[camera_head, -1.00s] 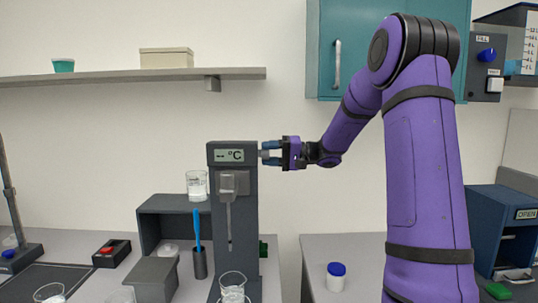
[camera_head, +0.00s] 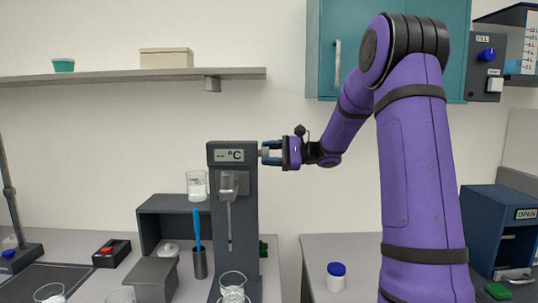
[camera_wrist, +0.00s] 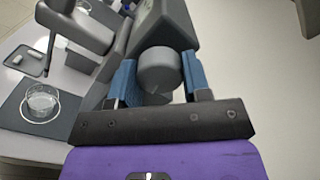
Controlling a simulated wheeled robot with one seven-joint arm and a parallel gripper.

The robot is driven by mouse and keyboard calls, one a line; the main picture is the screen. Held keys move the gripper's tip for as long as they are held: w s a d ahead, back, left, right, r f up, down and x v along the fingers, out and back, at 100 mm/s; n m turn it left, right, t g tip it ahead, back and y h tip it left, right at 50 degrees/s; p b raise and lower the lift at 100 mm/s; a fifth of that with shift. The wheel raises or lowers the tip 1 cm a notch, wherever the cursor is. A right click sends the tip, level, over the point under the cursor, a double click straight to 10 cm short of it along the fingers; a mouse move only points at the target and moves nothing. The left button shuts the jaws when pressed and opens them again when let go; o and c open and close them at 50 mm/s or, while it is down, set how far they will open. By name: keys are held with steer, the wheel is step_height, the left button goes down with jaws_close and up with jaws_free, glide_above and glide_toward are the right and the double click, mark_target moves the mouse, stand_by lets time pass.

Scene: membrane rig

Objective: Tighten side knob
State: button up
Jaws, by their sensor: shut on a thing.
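The side knob (camera_wrist: 160,70) is a grey round knob on the right side of the dark grey rig column (camera_head: 233,200), near its top beside the °C display (camera_head: 229,155). My gripper (camera_head: 270,153) reaches it from the right. In the wrist view, its blue fingers (camera_wrist: 158,82) stand on either side of the knob and are shut on it. In the head view the fingers mostly cover the knob.
A glass beaker (camera_head: 232,287) stands at the foot of the column, and another beaker (camera_head: 197,184) is on the dark shelf box (camera_head: 160,207). A blue-capped jar (camera_head: 336,277) stands on the right bench.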

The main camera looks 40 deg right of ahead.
steer(key=shift+m, duration=1.7)
steer(key=shift+f, duration=0.1)
steer(key=o, duration=0.9)
steer(key=v, duration=1.1)
steer(key=shift+a, duration=0.1)
